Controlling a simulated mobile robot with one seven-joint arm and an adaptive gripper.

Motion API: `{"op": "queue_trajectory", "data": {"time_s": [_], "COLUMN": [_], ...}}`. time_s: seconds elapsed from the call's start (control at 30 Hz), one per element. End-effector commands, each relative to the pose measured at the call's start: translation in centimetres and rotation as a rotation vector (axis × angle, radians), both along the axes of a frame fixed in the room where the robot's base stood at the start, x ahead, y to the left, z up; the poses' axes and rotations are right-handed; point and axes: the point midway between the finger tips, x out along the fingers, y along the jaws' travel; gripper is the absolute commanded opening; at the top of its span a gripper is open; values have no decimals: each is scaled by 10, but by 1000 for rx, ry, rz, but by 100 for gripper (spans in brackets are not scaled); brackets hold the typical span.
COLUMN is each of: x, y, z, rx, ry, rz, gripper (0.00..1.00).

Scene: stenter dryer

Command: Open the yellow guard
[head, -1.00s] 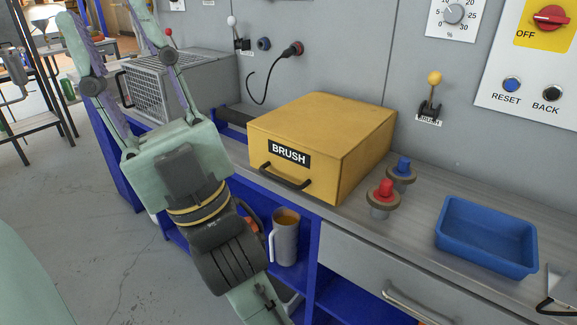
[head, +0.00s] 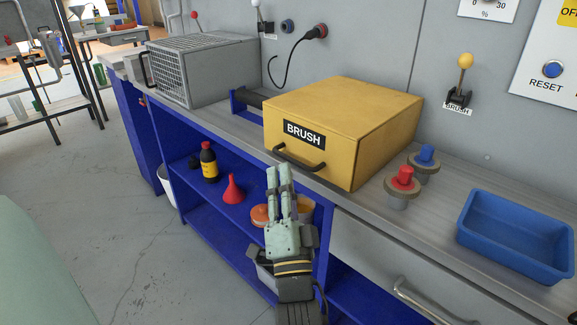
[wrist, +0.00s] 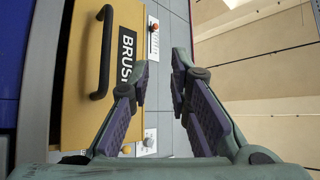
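The yellow guard (head: 345,125) is a closed box with a black BRUSH label, standing on the grey counter against the wall. Its black handle (head: 299,158) is on the lower front face. My gripper (head: 279,172) is in front of the guard, just below the handle in the head view, apart from it as far as I can tell. In the wrist view my gripper (wrist: 160,85) has its two fingers spread with nothing between them. The guard (wrist: 75,120) and its handle (wrist: 103,52) show there left of the fingers.
A red knob (head: 402,180), a blue knob (head: 425,157) and a blue tray (head: 515,235) are right of the guard. A grey mesh cage (head: 197,70) stands left. A yellow-knobbed BRUSH lever (head: 462,80) is on the wall. Below, the shelf holds a bottle (head: 208,162) and red funnel (head: 232,188).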

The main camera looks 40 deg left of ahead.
Motion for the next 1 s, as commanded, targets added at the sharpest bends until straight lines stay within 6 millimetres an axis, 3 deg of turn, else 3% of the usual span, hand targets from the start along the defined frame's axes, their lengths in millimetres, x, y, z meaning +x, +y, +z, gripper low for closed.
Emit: {"op": "queue_trajectory", "data": {"time_s": [0.03, 0.1, 0.23, 0.47, 0.73, 1.0], "x": [5, 11, 17, 29, 63, 84], "y": [-4, -10, -14, -2, 32, 53], "z": [-24, -44, -58, -50, -25, -16], "rx": [-17, -25, -27, -22, -24, -25], "ry": [53, 109, 155, 158, 160, 158], "rz": [5, 10, 12, 14, 14, 13], "gripper": [18, 18, 18, 18, 18, 18]}}
